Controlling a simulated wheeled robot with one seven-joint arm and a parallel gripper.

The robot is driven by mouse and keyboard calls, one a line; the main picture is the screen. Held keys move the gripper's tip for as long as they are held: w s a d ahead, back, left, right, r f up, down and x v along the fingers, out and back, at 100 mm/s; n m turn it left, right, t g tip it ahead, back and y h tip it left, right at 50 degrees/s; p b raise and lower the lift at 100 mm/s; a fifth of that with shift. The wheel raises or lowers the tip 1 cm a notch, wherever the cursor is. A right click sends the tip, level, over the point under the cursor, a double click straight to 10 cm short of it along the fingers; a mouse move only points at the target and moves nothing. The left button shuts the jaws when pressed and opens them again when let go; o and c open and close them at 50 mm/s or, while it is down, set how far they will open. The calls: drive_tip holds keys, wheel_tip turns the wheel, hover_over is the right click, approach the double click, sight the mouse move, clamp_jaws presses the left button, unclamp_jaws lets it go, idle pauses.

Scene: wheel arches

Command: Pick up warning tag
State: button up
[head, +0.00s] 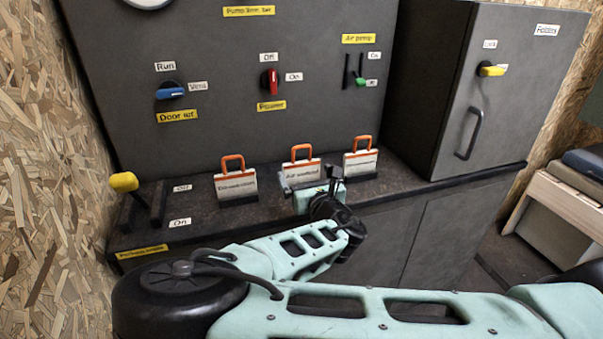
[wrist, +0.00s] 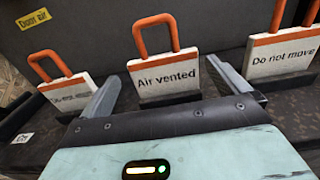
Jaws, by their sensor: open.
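Three white tags with orange top bands and orange loop handles stand in dark holders on the ledge. The middle tag (head: 301,171) reads "Air vented" and also shows in the wrist view (wrist: 165,77). The left tag (head: 235,184) has lettering too blurred to read, also in the wrist view (wrist: 70,93). The right tag reads "Do not move" in the wrist view (wrist: 284,54) and stands at right in the head view (head: 360,163). My gripper (head: 308,178) is open and empty, its fingers in the wrist view (wrist: 162,72) on either side of the middle tag, with gaps showing.
The dark panel behind carries a blue knob (head: 170,91), a red knob (head: 269,80) and a green-tipped lever (head: 360,80). A yellow-ended lever (head: 124,182) stands at the ledge's left. A grey cabinet (head: 500,90) with a handle rises at right.

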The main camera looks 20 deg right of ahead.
sight(302, 168)
drive_tip(key=shift+w+d+f, duration=0.1)
drive_tip(key=shift+w+f, duration=0.05)
drive_tip(key=shift+w, duration=1.2)
drive_tip(key=shift+w+d+f, duration=0.1)
drive_tip(key=shift+w, duration=1.2)
drive_tip(key=c, duration=0.7)
wheel_tip(302, 168, up, 10)
drive_tip(key=shift+p, duration=0.6)
